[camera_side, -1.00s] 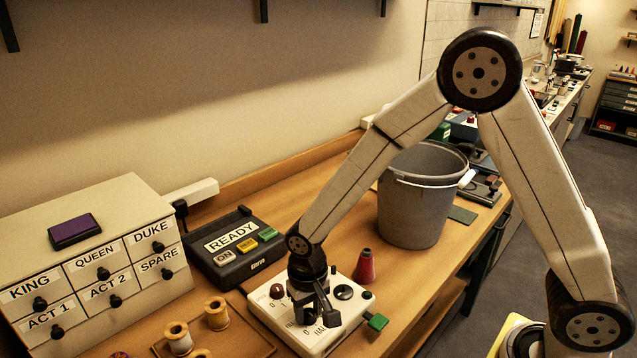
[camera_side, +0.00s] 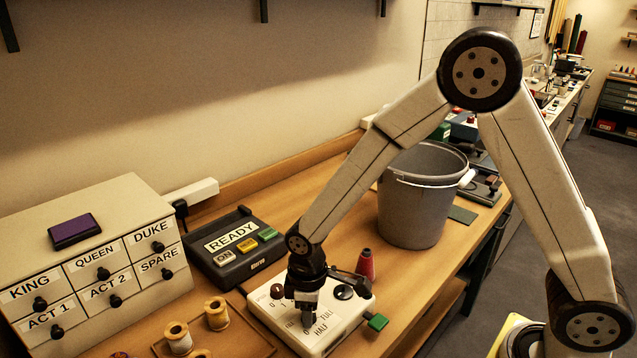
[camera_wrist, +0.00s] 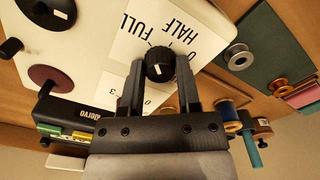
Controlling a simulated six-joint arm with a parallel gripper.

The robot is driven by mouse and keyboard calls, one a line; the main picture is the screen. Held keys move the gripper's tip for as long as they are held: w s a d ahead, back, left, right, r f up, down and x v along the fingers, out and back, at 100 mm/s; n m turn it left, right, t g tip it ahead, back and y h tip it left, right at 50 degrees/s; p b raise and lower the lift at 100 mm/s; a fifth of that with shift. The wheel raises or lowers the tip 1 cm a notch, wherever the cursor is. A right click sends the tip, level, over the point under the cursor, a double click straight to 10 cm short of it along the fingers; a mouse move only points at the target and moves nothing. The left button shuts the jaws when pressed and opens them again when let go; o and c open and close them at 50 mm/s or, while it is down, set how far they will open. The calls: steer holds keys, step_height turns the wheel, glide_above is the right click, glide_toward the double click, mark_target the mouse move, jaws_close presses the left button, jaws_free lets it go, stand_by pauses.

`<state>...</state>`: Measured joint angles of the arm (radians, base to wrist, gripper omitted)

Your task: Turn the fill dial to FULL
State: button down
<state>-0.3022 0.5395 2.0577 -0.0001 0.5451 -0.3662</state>
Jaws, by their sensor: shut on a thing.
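The fill dial (camera_wrist: 160,64) is a round black knob with a white pointer mark, on a white-faced control box (camera_side: 342,332). In the wrist view, FULL (camera_wrist: 130,24) is printed to its upper left, HALF (camera_wrist: 180,29) to its upper right and a 0 further right. My gripper (camera_wrist: 160,72) is shut on the dial, one finger on each side. In the side view my gripper (camera_side: 307,318) points down at the box and hides the dial. I cannot tell for sure which label the pointer faces.
A READY panel (camera_side: 233,250), thread spools (camera_side: 216,313) and a grey bucket (camera_side: 412,210) are nearby.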

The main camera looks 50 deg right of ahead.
steer(key=shift+n, duration=1.1)
steer(key=shift+c, duration=1.6)
jaws_free()
steer(key=shift+r, duration=0.2)
steer(key=shift+r, duration=3.75)
steer(key=shift+d, duration=0.1)
